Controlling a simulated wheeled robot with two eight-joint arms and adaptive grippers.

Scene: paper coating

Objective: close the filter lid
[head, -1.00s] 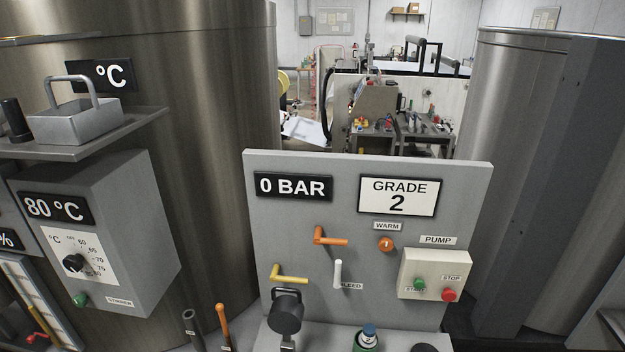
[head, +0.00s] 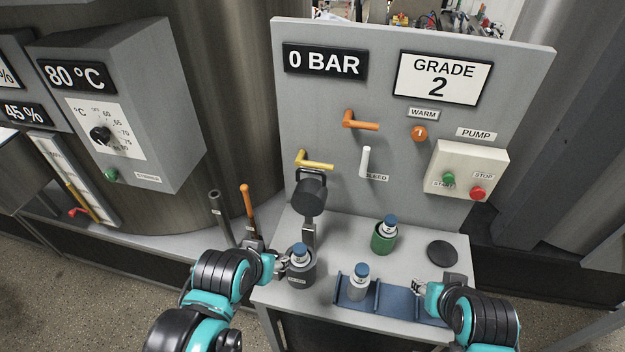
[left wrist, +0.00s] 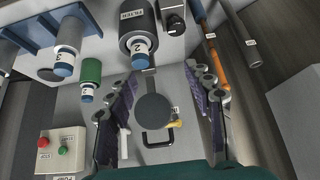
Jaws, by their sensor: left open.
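The filter lid (head: 311,195) is a dark round disc standing raised on a grey hinge post behind the filter housing. It also shows in the left wrist view (left wrist: 155,112), with a black handle. The dark cylindrical filter housing (head: 300,278) is open on top, and a blue-capped cartridge (head: 299,252) marked 2 stands in it. My left gripper (head: 280,264) is beside the housing's left side in the head view. In the left wrist view its fingers (left wrist: 161,80) are spread, with the lid seen between them. My right gripper (head: 424,288) is low at the right, by the blue rack; its fingers are too small to read.
A green holder (head: 383,243) with a cartridge and a black disc (head: 442,253) are on the grey bench. A blue rack (head: 389,300) holds another cartridge (head: 358,280). The valve panel (head: 400,130) rises behind.

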